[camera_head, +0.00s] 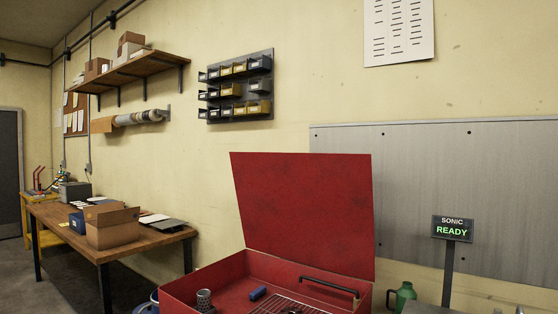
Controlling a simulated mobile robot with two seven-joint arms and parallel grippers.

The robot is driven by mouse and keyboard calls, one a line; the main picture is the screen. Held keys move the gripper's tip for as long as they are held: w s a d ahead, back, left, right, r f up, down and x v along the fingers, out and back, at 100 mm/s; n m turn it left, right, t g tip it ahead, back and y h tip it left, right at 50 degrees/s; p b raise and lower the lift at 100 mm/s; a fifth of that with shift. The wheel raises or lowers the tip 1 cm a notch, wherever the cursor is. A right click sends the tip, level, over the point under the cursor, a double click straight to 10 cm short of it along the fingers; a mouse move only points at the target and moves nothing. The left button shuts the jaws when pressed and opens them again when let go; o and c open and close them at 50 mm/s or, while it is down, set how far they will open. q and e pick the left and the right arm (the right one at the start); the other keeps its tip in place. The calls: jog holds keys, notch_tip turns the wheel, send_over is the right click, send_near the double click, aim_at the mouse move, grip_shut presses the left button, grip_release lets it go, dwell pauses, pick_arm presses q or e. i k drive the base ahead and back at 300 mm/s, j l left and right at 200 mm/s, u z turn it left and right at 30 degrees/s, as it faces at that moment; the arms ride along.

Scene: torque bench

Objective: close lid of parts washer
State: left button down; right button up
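The parts washer (233,266) is a red open-topped box at the bottom middle of the head view. Its red lid (307,214) stands open at the back, tilted up nearly upright. Inside the basin are a grey perforated cylinder (204,299), a blue block-like item (258,293), a grate and a black bent tube (329,286). The washer's front is cut off by the lower picture edge. Neither of my grippers shows in the view.
A wooden table (60,226) with a cardboard box (112,227) stands at the left. A sign reading SONIC READY (452,228) stands on a post right of the washer. A green jug (402,296) is beside the washer. A shelf (135,69) and bin rack hang on the wall.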

aim_at(316, 210)
jog(key=j+z, duration=0.1)
jog(key=z, duration=0.3)
jog(key=i+j+z, duration=0.1)
jog(key=z, duration=0.3)
jog(key=j+z, duration=0.15)
jog(key=z, duration=0.25)
jog(key=j+z, duration=0.35)
jog(key=k+j+z, duration=0.1)
jog(key=j+z, duration=0.25)
jog(key=k+j+z, duration=0.2)
jog(key=j, duration=0.25)
jog(key=j+z, duration=0.15)
jog(key=j, duration=0.3)
jog(key=k+j+z, duration=0.2)
jog(key=j, duration=0.2)
jog(key=k+j+z, duration=0.15)
jog(key=k+j, duration=0.25)
jog(key=j, duration=0.2)
jog(key=k+j, duration=0.2)
jog(key=j, duration=0.25)
jog(key=k+j+z, duration=0.1)
jog(key=k+j, duration=0.15)
jog(key=j, duration=0.2)
jog(key=k+j, duration=0.25)
jog(key=j, duration=0.15)
